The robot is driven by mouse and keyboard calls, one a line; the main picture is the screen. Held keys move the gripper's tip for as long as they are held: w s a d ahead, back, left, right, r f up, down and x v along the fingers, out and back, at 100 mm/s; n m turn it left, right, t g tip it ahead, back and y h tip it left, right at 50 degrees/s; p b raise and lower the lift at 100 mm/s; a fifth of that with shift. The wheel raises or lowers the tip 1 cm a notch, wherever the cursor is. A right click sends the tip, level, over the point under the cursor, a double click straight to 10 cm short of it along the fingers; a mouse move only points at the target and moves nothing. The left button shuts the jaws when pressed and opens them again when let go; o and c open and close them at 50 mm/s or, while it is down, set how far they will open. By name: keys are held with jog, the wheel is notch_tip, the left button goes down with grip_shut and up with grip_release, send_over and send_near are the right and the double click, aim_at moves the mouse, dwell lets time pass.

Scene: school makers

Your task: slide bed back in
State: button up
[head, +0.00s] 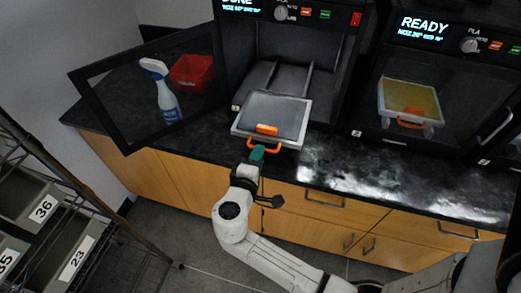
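The print bed (268,106) is a grey plate with a pale rim and an orange front handle (277,146). It sticks out of the open left printer (308,45), whose display reads DONE, over the front of the dark counter. A small orange piece (267,129) lies on the bed near its front edge. My gripper (257,152), with teal fingers, is at the left part of the handle, touching or very close to it. The fingers are too small and partly hidden to tell whether they are closed on the handle.
The left printer's glass door (150,88) stands swung open to the left; a spray bottle (160,90) and a red bin (191,73) show through it. A second printer (430,85) reading READY is shut at right. A rack with numbered bins (40,209) stands at lower left.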

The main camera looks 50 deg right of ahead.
jog(key=shift+x, duration=1.4)
grip_shut()
dwell(0.5)
